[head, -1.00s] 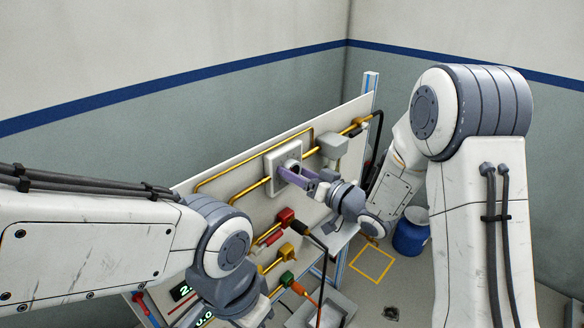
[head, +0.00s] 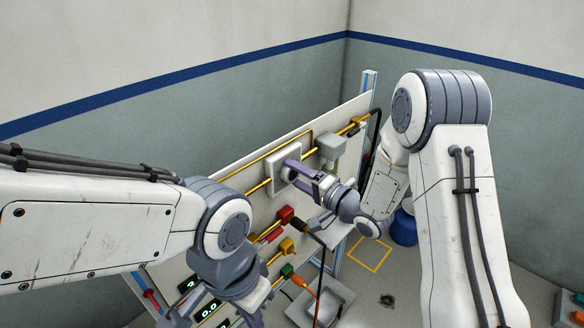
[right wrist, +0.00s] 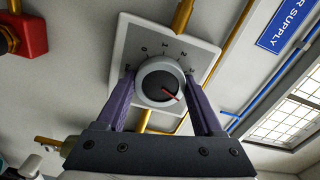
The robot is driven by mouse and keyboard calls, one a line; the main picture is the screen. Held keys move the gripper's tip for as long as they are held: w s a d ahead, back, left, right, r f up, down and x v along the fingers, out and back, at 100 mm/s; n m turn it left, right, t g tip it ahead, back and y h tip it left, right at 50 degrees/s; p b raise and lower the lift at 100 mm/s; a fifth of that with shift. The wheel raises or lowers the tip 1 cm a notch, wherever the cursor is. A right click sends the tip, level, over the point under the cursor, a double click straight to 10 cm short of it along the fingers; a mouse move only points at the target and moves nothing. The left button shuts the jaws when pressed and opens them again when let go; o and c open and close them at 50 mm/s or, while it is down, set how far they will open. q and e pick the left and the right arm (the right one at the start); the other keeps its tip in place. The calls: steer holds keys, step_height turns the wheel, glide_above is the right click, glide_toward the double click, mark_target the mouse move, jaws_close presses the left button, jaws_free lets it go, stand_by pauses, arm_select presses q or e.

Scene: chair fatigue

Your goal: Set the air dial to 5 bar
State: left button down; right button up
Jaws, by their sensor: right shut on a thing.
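The air dial (right wrist: 160,82) is a round knob with a pale rim, a dark face and a red pointer, on a square white plate (right wrist: 130,45). In the right wrist view the pointer aims down and right. Some scale marks show above the knob, but I cannot read the value. My right gripper (head: 289,173) has its purple fingers on either side of the knob and is shut on it. In the head view the fingers partly hide the dial. My left arm's grey wrist (head: 225,268) is low in the head view; its jaw state is unclear.
Yellow pipes (head: 255,188) run along the white panel. A red fitting (head: 286,214) and a grey box (head: 331,147) sit near the dial. Black and orange cables hang below. A blue sign (right wrist: 283,28) reads "SUPPLY". A blue drum (head: 404,228) stands on the floor behind.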

steer(key=shift+m+p, duration=0.5)
steer(key=shift+m, duration=0.7)
steer(key=o, duration=1.4)
steer(key=shift+d, duration=0.1)
